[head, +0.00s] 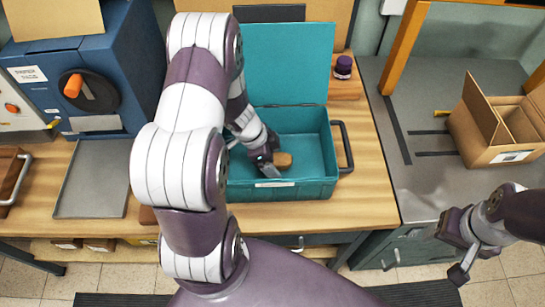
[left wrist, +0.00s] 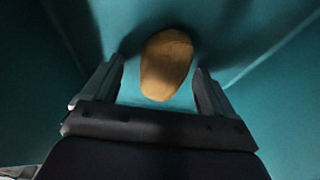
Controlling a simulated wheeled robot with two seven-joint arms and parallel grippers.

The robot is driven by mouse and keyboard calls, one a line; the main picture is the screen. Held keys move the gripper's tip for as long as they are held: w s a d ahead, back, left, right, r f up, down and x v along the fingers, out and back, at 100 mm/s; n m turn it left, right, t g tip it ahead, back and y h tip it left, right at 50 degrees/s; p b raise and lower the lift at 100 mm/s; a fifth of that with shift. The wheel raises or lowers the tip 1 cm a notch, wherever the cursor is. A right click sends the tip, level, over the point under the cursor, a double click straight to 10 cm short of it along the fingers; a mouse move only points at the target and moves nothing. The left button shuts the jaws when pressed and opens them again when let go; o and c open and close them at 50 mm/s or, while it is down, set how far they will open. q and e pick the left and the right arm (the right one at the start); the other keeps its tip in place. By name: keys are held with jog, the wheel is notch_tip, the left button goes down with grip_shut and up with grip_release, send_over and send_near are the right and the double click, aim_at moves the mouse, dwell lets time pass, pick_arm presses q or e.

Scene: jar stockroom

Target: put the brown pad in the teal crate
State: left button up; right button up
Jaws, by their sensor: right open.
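The teal crate (head: 318,190) stands on the wooden bench with its lid raised at the back. A rounded tan-brown piece, which looks like the brown pad (head: 284,160), is inside it near the front. My left gripper (head: 270,167) reaches down into the crate beside the pad. In the left wrist view the pad (left wrist: 167,64) is just beyond and between the open fingers (left wrist: 160,85), with a gap on each side. Teal surfaces surround it. My right gripper (head: 447,252) is open and empty at the lower right, away from the crate.
A dark purple-lidded jar (head: 343,67) stands behind the crate at right. A blue machine (head: 85,70) and a grey tray (head: 92,180) are at left. A cardboard box (head: 500,130) sits on the grey counter. My left arm hides part of a brown item (head: 147,215).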

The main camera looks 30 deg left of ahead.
pick_arm(q)
jog(key=shift+r, duration=0.4)
jog(key=p+v, duration=0.5)
jog(key=v, duration=0.6)
jog(key=w+r+n+t+y, duration=0.3)
jog(key=w+r+n+y, duration=0.1)
jog(key=w+r+n, duration=0.15)
jog(key=s+d+r+n+g, duration=0.3)
jog(key=s+d+n, duration=0.3)
jog(key=s+d, duration=0.4)
jog(key=shift+s+g, duration=0.5)
jog(key=shift+s, duration=0.3)
jog(key=shift+r, duration=0.15)
